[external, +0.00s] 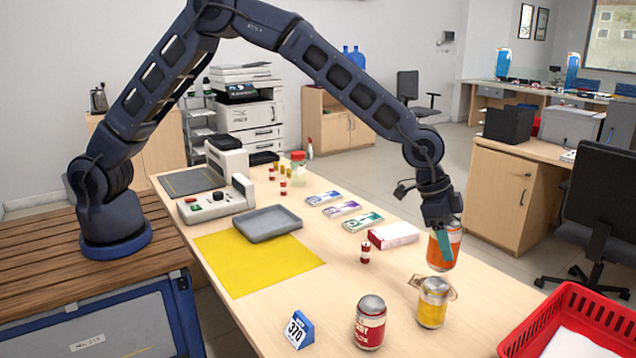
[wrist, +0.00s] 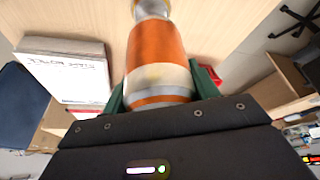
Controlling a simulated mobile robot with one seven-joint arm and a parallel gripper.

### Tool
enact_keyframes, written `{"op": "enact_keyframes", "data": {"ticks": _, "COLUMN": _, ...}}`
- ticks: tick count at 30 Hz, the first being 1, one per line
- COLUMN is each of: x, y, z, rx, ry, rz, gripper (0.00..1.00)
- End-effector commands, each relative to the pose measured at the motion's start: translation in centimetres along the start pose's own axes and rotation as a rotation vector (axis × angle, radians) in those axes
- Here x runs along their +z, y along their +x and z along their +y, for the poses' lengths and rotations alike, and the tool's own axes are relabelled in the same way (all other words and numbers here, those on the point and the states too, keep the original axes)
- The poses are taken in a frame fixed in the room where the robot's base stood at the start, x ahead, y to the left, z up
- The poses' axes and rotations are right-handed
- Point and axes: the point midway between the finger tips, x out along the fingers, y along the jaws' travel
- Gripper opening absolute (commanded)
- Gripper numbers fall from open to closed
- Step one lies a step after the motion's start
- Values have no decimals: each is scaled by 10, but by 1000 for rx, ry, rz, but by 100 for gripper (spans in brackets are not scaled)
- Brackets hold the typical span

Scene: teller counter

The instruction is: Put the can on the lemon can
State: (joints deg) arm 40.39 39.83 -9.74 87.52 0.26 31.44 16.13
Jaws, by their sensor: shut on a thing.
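An orange can (external: 437,252) with a pale band is held between the green fingers of my gripper (external: 446,244). It is slightly tilted and also fills the middle of the wrist view (wrist: 155,55). The yellow lemon can (external: 432,304) stands upright on the counter. In the external view the held can is just above the lemon can's silver top; I cannot tell if they touch. A silver rim shows at the top edge of the wrist view, but whose it is is unclear. A red and cream can (external: 370,322) stands upright to the left of the lemon can.
A red basket (external: 560,310) is at the right. A 370 sign (external: 297,330) stands at the front. A grey tray (external: 267,224) sits by a yellow mat (external: 250,272).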

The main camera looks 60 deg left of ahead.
Motion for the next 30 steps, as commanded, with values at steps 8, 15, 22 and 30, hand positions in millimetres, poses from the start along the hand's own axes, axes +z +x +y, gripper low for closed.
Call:
{"op": "enact_keyframes", "data": {"ticks": 8, "x": 7, "y": 18, "z": 0, "rx": 0, "ry": 0, "rz": 0, "gripper": 20}}
{"op": "enact_keyframes", "data": {"ticks": 15, "x": 16, "y": 41, "z": 0, "rx": -1, "ry": 0, "rz": 2, "gripper": 20}}
{"op": "enact_keyframes", "data": {"ticks": 22, "x": 16, "y": 41, "z": 0, "rx": -1, "ry": 1, "rz": 2, "gripper": 20}}
{"op": "enact_keyframes", "data": {"ticks": 30, "x": 18, "y": 44, "z": 0, "rx": 0, "ry": 0, "rz": 1, "gripper": 81}}
